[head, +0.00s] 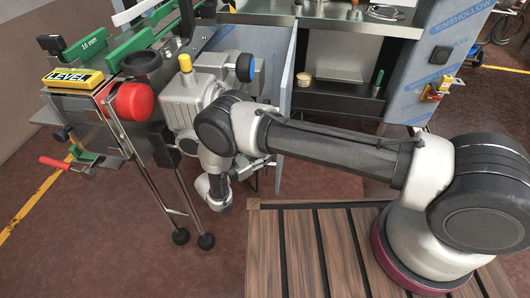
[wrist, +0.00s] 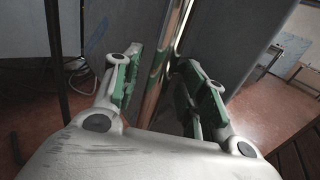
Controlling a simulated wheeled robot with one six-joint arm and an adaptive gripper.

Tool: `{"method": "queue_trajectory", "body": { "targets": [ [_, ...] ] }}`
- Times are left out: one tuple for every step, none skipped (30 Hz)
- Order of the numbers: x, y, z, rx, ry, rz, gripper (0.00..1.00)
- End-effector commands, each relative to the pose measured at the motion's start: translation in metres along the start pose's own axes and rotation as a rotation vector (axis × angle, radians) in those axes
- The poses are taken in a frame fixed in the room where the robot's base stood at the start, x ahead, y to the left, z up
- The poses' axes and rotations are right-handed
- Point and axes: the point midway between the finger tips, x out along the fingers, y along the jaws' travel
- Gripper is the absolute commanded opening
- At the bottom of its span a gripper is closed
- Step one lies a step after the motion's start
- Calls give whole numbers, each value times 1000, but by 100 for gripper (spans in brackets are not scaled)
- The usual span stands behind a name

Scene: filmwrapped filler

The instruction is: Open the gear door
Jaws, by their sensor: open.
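A pale blue-grey panel (head: 285,80), which looks like the gear door, stands upright behind my arm in the head view. My gripper (head: 258,168) is beside the lower part of this panel, partly hidden by my wrist. In the wrist view my gripper (wrist: 160,78) is open, with a green-padded finger on each side of a shiny upright metal bar or edge (wrist: 168,50). A dark grey panel surface (wrist: 220,35) is behind the right finger. I cannot tell whether either finger touches the bar.
A grey machine with a red knob (head: 134,101) and a yellow level box (head: 73,79) is at the left. A shelf unit (head: 335,97) with a blue film-wrapped side (head: 437,55) stands behind. A slatted wooden platform (head: 300,250) lies in front, with open brown floor left of it.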

Motion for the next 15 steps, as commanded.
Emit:
{"method": "queue_trajectory", "body": {
  "targets": [
    [-10,0,0,2,1,5,42],
    [-16,1,0,2,1,6,42],
    [-24,0,-1,2,1,5,42],
    [-32,1,-1,2,1,6,42],
    [-39,1,-1,2,2,6,42],
    [-48,0,-1,3,1,6,42],
    [-55,1,0,3,1,6,42],
    [-62,0,0,2,1,5,42],
    [-70,1,-1,3,2,5,42],
    [-76,0,-1,3,1,5,42],
    [-82,0,-1,2,1,5,42],
    [-88,0,-1,1,1,4,42],
    [-92,0,-1,1,1,4,42],
    [-97,0,-1,2,1,4,42],
    [-101,0,-1,2,1,3,42]
  ]
}}
